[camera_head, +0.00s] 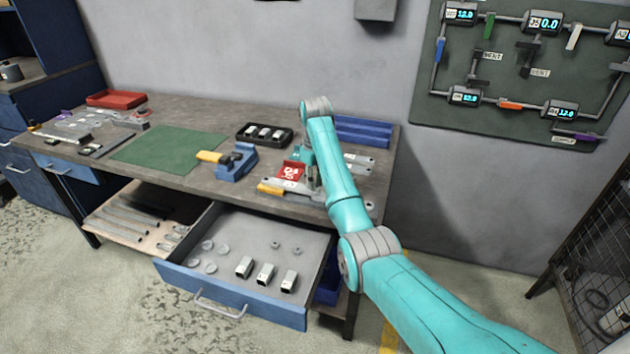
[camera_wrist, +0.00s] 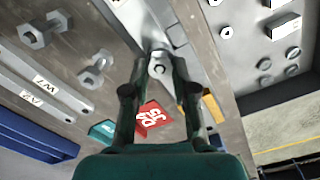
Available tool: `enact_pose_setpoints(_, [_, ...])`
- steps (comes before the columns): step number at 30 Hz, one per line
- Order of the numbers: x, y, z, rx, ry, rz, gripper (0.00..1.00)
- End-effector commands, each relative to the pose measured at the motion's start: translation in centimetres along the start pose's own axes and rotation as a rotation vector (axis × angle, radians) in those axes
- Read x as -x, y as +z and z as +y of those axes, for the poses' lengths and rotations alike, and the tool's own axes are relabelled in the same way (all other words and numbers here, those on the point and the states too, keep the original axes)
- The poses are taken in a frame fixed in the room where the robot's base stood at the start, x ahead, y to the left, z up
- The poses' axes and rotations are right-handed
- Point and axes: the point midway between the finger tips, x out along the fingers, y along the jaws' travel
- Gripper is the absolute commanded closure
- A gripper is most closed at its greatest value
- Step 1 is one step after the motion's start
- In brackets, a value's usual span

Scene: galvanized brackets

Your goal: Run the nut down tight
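In the wrist view a hex nut (camera_wrist: 159,68) on a bolt end sits on a grey galvanized bracket (camera_wrist: 165,22). My gripper (camera_wrist: 159,64) has its two dark fingers apart, one on each side of the nut. I cannot tell whether the fingertips touch it. In the head view my arm reaches down over the right part of the bench, and the nut and fingertips are too small or hidden to make out. A red block with white marks (camera_wrist: 152,118) shows between the fingers, and also in the head view (camera_head: 291,171).
Loose bolts (camera_wrist: 45,30) and flat labelled bars (camera_wrist: 40,92) lie beside the bracket. A blue vise-like fixture (camera_head: 236,163), a green mat (camera_head: 168,150) and a black tray (camera_head: 264,134) are on the bench. An open drawer (camera_head: 230,308) with nuts and square tubes sticks out below.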

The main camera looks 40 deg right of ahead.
Motion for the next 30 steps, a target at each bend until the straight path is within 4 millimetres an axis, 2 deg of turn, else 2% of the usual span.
enact_pose_setpoints(11, [-0.02,0.01,0.0,-0.004,0.0,0.0,1.0])
enact_pose_setpoints(14, [-0.03,0.01,0.0,-0.054,0.0,0.0,1.0])
enact_pose_setpoints(30, [-0.06,-0.06,-0.09,-0.675,0.0,-0.001,1.0])
